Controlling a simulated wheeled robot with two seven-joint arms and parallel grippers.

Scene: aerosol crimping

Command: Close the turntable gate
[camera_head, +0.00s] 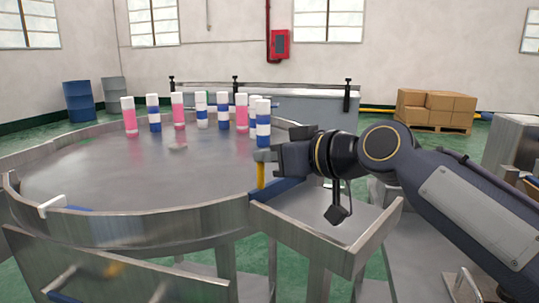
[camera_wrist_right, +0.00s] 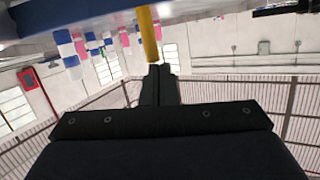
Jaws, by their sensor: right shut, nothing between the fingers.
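The round steel turntable (camera_head: 130,185) fills the left and middle of the head view. A blue gate bar (camera_head: 280,190) lies at its right rim, beside the outlet chute, with an upright yellow handle (camera_head: 261,175). I cannot tell whether the bar fully spans the opening. My right gripper (camera_head: 264,156) is shut and empty, at the top of the yellow handle. In the right wrist view, the shut fingertips (camera_wrist_right: 158,70) are close to the end of the yellow handle (camera_wrist_right: 149,35); contact is unclear. My left gripper is not in view.
Several pink-white and blue-white cans (camera_head: 241,112) stand along the turntable's far side; one blue-white can (camera_head: 263,125) stands just behind my right gripper. A steel chute (camera_head: 318,245) extends at the front right. Cartons (camera_head: 436,108) and a blue drum (camera_head: 80,101) stand far back.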

